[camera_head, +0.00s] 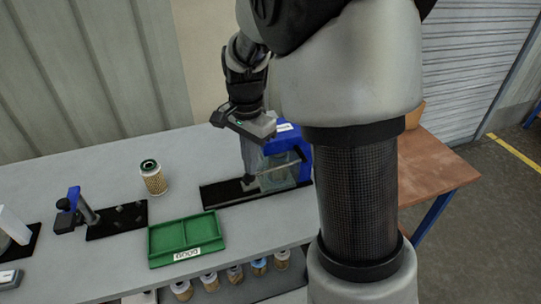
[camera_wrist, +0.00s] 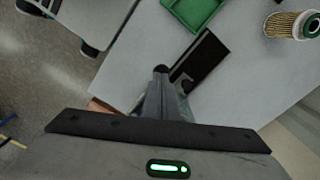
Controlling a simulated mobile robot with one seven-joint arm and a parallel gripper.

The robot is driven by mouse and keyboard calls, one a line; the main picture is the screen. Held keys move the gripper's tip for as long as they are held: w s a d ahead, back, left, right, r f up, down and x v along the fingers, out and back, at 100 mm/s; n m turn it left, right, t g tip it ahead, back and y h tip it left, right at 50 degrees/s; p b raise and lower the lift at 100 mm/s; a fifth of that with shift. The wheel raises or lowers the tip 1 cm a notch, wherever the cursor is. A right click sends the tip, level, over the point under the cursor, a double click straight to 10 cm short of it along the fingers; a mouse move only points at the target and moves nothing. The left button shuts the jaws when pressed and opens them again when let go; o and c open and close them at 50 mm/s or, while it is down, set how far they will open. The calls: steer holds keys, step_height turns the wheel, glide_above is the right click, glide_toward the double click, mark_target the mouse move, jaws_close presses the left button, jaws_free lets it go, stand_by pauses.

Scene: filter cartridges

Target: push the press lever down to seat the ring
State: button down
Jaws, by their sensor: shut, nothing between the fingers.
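The press stands at the right end of the table, with a blue frame (camera_head: 305,158), a clear panel and a black base plate (camera_head: 222,196). The base plate also shows in the wrist view (camera_wrist: 207,58). My gripper (camera_head: 249,180) is shut and empty, pointing down beside the blue frame, above the base plate. In the wrist view its fingertips (camera_wrist: 161,72) are together, left of the plate. A thin grey bar, possibly the press lever (camera_head: 279,168), runs right from the fingertips; contact is unclear. I cannot make out the ring; my gripper and arm hide part of the press.
A green tray (camera_head: 222,242) lies in front of the press. A filter cartridge (camera_head: 153,178) stands upright behind it to the left. A blue and black fixture (camera_head: 75,205) is further left. Several cartridges sit below the table's front edge. A brown table (camera_head: 437,181) is right.

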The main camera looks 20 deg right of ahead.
steer(key=shift+a+f, duration=0.2)
steer(key=shift+f, duration=0.3)
steer(key=shift+r, duration=0.2)
step_height(320, 180, up, 11)
steer(key=p, duration=0.8)
steer(key=shift+p, duration=0.35)
steer(key=shift+f, duration=0.2)
steer(key=s+r+n+t, duration=0.2)
steer(key=s+r+n, duration=0.4)
steer(key=s, duration=0.3)
steer(key=s+r+n+t, duration=0.3)
steer(key=s+r+n, duration=0.2)
steer(key=s, duration=0.4)
steer(key=shift+s+d+r+n+t, duration=0.2)
steer(key=shift+d+r+n+t, duration=0.1)
steer(key=shift+d+r+n, duration=0.15)
